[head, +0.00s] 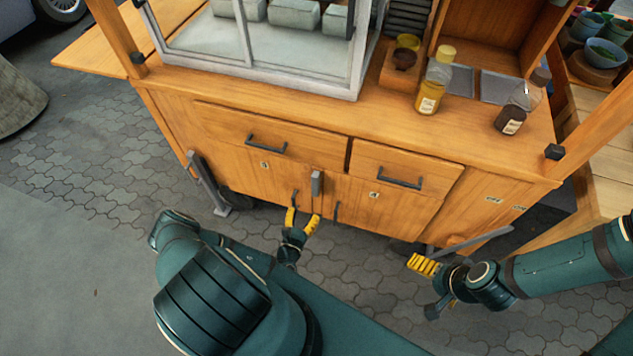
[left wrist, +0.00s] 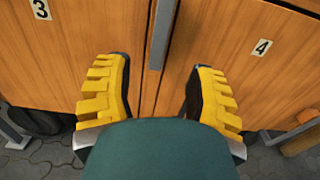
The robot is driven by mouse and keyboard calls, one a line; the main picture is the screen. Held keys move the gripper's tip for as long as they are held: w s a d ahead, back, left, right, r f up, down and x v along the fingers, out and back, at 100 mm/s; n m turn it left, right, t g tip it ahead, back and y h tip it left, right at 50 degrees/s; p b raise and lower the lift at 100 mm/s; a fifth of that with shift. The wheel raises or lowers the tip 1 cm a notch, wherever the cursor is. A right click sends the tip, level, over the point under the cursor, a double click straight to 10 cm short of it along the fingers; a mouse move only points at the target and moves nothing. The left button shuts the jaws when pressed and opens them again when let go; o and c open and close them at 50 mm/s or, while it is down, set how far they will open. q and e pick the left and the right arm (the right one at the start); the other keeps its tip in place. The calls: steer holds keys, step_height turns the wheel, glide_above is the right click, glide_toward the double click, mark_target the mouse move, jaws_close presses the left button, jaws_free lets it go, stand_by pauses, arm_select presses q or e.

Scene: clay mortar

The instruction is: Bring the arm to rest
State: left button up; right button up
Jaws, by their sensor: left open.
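My left gripper (head: 302,221) is open, with yellow ridged fingers spread apart and nothing between them. In the head view it shows in front of the lower doors of a wooden cart (head: 400,213). In the left wrist view the open fingers (left wrist: 158,88) face the seam between the doors labelled 3 (left wrist: 60,60) and 4 (left wrist: 235,60). A grey vertical bar (left wrist: 162,35) lies along that seam, beyond the fingertips. My right gripper (head: 422,288) is at the cart's lower right. Its fingers look apart and empty.
Two closed drawers with dark handles (head: 266,147) (head: 388,181) sit above the doors. Bottles (head: 435,80) (head: 521,103) stand on the counter beside a glass case (head: 250,68). A grey prop (head: 207,183) stands at the cart's left. Paving (head: 80,170) is clear on the left.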

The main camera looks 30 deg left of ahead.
arm_select(q)
steer(key=d+r+m+g+h, duration=0.3)
steer(key=d+r+m+h, duration=0.2)
steer(key=d+m+h, duration=0.35)
steer(key=d+r+m+g+h, duration=0.35)
steer(key=d+m+h, duration=0.25)
steer(key=d+h, duration=0.45)
steer(key=s+d+r+m+g+y, duration=0.1)
steer(key=s+d+m+g, duration=0.1)
steer(key=s+m+g, duration=0.35)
steer(key=s+d+r+m+g+y, duration=0.1)
steer(key=s+d+r+m+g, duration=0.1)
steer(key=s+m+g, duration=0.4)
steer(key=w+a+r+m+t+y, duration=0.2)
steer(key=w+r+m+y, duration=0.3)
steer(key=m, duration=0.6)
step_height(320, 180, up, 3)
steer(key=a+y, duration=0.1)
steer(key=y, duration=0.2)
steer(key=shift+w+a+y, duration=0.2)
steer(key=shift+a+y, duration=0.1)
steer(key=shift+y, duration=0.1)
